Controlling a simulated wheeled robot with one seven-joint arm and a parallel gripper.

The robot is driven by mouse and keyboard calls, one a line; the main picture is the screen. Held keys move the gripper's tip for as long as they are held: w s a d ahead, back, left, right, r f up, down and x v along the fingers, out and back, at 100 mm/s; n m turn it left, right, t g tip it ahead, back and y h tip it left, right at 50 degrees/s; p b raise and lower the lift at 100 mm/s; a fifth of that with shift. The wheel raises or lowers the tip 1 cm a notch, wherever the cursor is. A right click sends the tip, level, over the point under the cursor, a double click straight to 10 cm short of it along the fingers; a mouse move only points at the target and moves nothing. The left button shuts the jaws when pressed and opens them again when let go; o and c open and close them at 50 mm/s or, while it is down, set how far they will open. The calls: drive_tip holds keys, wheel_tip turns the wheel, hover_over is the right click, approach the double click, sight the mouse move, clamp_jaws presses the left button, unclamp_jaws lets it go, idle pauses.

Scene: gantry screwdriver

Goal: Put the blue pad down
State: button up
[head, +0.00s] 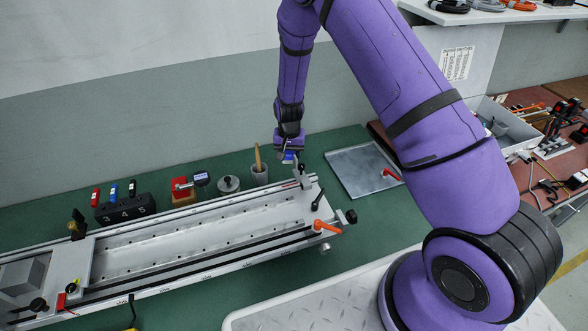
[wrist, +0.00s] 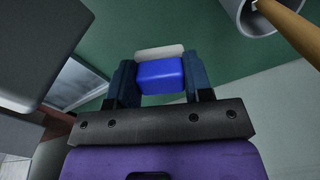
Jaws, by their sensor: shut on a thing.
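My gripper (head: 289,152) hangs at the far right end of the long metal gantry rail (head: 205,217), close to an upright post there. In the wrist view my gripper (wrist: 161,78) is shut on the blue pad (wrist: 160,74), with one dark blue finger on each side of it. A whitish layer shows along the pad's far edge. In the head view only a small bit of the blue pad (head: 289,157) shows. The pad appears held above the green bench, though its exact height cannot be told.
A grey cup (head: 260,175) with a wooden handle and a round metal part (head: 228,184) stand behind the rail. A flat metal tray (head: 355,172) lies to the right. A black block (head: 125,208) numbered 3, 4, 5 is at left. Green bench shows between these.

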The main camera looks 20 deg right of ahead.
sight(290, 176)
drive_tip(key=shift+f, duration=3.4)
drive_tip(key=o, duration=0.9)
drive_tip(key=shift+f, duration=0.15)
